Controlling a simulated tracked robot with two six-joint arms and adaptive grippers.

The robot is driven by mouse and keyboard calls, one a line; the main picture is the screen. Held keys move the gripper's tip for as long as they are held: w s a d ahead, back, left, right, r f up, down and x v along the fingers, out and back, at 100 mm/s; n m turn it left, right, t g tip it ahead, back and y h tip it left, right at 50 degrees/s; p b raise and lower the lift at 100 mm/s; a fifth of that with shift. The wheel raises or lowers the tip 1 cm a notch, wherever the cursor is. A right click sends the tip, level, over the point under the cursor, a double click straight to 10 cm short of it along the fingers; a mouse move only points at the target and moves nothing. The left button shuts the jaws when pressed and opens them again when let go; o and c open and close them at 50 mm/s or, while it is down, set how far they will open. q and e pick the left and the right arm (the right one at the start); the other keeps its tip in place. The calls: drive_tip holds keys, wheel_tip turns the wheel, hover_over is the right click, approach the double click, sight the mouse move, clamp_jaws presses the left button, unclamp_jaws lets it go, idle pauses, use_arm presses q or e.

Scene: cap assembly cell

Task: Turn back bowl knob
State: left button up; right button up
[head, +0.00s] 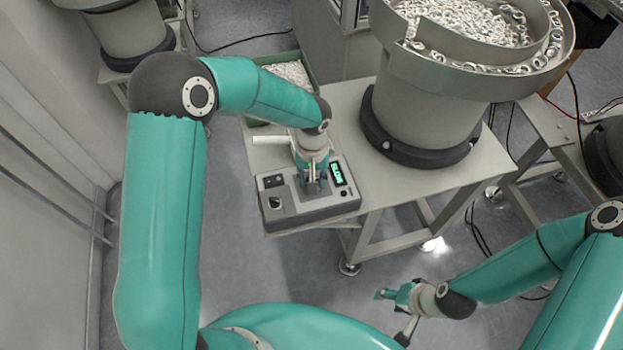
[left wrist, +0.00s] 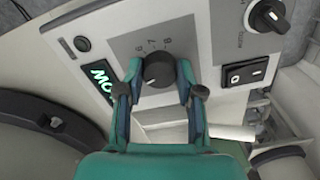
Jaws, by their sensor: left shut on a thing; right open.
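The control box (head: 322,206) is a grey unit on the corner of the metal table, with a lit green display (head: 338,174). Its black round knob (left wrist: 158,70) sits on a grey dial panel marked with numbers, 7 among them. My left gripper (left wrist: 156,74) reaches down from above and is shut on this knob, one finger on each side. In the head view the left gripper (head: 312,188) hides the knob. My right gripper (head: 384,294) is open and empty, low over the floor and well away from the box.
A second black knob (left wrist: 267,16) and a rocker switch (left wrist: 245,73) are on the same panel. A large bowl feeder (head: 425,105) full of metal rings stands on the table (head: 440,185) to the right. A green bin (head: 288,62) of white parts is behind.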

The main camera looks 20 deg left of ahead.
use_arm(q)
drive_tip(key=m+b, duration=0.1)
drive_tip(key=m, duration=0.2)
drive_tip(key=shift+m, duration=0.4)
drive_tip(key=m+b, duration=0.1)
drive_tip(key=m, duration=0.2)
drive_tip(key=shift+m, duration=0.3)
drive_tip(key=m, duration=0.3)
drive_tip(key=shift+m, duration=2.2)
drive_tip(key=o, duration=1.2)
drive_tip(key=shift+c, duration=0.2)
